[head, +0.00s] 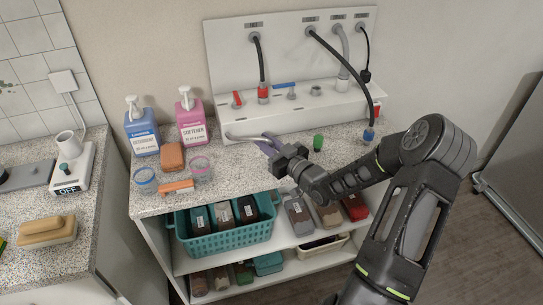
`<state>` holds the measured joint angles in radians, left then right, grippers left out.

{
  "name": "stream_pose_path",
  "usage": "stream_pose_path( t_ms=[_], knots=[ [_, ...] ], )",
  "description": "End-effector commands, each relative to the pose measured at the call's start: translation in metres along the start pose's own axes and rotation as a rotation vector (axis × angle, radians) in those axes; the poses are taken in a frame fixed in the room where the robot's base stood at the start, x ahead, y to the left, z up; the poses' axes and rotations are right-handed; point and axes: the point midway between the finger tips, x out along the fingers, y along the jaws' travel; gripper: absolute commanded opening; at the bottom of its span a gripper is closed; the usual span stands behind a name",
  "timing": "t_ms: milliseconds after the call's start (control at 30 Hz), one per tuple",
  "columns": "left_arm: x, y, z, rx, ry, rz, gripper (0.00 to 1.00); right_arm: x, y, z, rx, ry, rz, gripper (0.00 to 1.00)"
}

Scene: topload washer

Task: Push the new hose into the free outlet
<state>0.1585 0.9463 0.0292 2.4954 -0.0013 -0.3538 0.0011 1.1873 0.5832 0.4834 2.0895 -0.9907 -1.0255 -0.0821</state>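A light grey hose (243,139) lies low along the front of the white box, at the left back of the speckled counter. My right gripper (268,146) reaches in from the right, and its fingers are at the hose's right end. The fingers are small and partly hidden by the wrist, so I cannot tell whether they are closed on it. My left gripper is out of view.
A black hose with a blue end (369,134) hangs over the counter's right side. A green piece (318,142) stands near my wrist. Blue (143,130) and pink (190,120) bottles, an orange block (172,157) and cups stand left. A teal basket (222,238) is below.

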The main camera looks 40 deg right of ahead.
Motion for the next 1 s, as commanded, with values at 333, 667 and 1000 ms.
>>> stream_pose_path(
  t_ms=[333, 667, 1000],
  knots=[
    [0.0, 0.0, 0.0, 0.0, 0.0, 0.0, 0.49, 0.0, 0.0, 0.0, 0.0, 0.0, 0.0, 0.0],
    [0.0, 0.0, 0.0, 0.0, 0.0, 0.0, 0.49, 0.0, 0.0, 0.0, 0.0, 0.001, 0.0, 0.0],
    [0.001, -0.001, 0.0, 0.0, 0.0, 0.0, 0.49, 0.0, 0.0, -0.016, -0.003, 0.002, -0.001, 0.0]
  ],
)
